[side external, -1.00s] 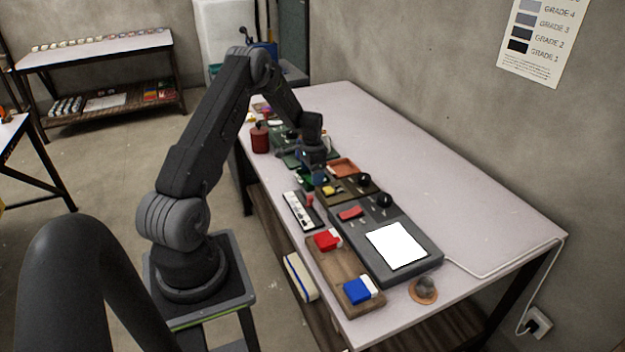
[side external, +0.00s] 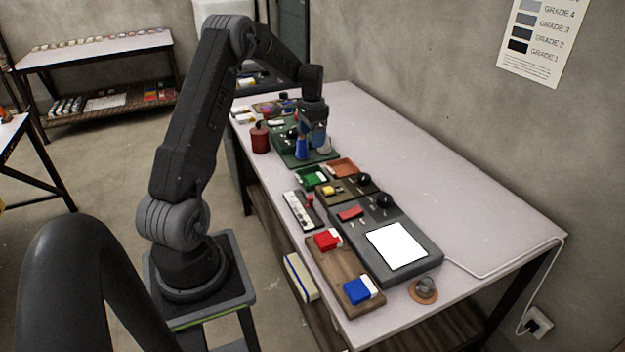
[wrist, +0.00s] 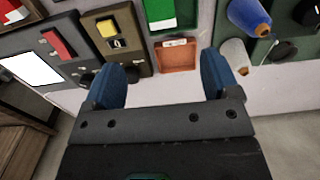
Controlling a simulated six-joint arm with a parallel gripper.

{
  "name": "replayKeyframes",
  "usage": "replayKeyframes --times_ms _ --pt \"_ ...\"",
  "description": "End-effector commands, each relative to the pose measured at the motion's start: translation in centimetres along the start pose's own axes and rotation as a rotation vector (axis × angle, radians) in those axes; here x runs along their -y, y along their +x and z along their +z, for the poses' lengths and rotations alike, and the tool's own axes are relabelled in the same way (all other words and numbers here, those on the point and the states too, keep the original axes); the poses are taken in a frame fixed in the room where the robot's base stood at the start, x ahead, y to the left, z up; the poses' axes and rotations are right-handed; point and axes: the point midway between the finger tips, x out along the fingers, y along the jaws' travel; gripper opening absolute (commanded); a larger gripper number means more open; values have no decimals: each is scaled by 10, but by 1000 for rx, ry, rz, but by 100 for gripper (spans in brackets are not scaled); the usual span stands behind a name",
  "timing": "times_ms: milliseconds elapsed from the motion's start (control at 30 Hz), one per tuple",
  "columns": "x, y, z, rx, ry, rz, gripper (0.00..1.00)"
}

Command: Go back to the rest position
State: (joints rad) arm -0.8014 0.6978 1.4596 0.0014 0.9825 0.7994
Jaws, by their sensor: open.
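My gripper (side external: 309,146) is raised above the far half of the work table in the side view, near the dark green board (side external: 287,149). In the wrist view my gripper (wrist: 167,82) has its two blue fingers wide apart with nothing between them. A terracotta tray (wrist: 177,55) lies below and beyond the gap between the fingers. No cloth that I can make out is held. The exact height of the fingertips over the table is hard to tell.
On the table (side external: 440,190) stand a grey panel with a white square (side external: 396,245), a wooden board with a red and a blue block (side external: 357,290), a green tray (side external: 311,178), a red pot (side external: 260,138) and a black knob (side external: 384,201). The table's right side is clear.

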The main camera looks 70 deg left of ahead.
Motion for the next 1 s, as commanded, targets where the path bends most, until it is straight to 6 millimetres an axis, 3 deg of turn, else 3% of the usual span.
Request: replayKeyframes --times_ms 233,367,467,667,800,1000 --pt "-1 -2 0 -1 1 -1 82" --pt "-19 -21 -6 -18 5 -17 82" --pt "-54 -51 -12 -47 9 -40 82" --pt "-149 -118 -4 -134 11 -82 82" --pt "-214 -152 20 -204 10 -95 82" --pt "-292 -180 72 -311 10 -88 82"
